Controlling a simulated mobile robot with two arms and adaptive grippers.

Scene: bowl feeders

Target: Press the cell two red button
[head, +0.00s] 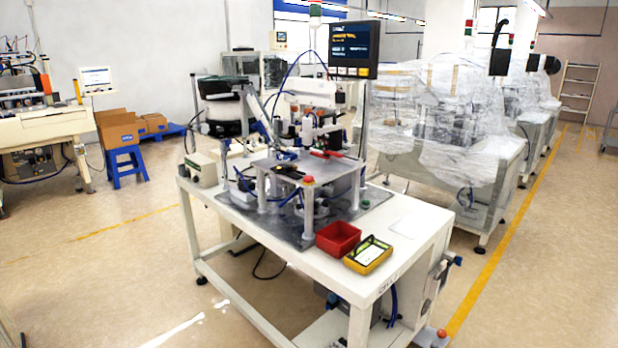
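A workcell on a white bench (411,257) stands in the middle of the head view. A small red button (309,181) sits on top of the front corner of its raised plate. Another red knob (441,333) shows low at the bench's front right, near the bottom of the view. I cannot read any label that says which cell this is or which of these belongs to cell two. Neither of my grippers is in view.
Plastic-wrapped machines (455,120) stand behind at the right. Cardboard boxes (118,128) and a blue stool (126,163) are at the left. The floor at front left is open.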

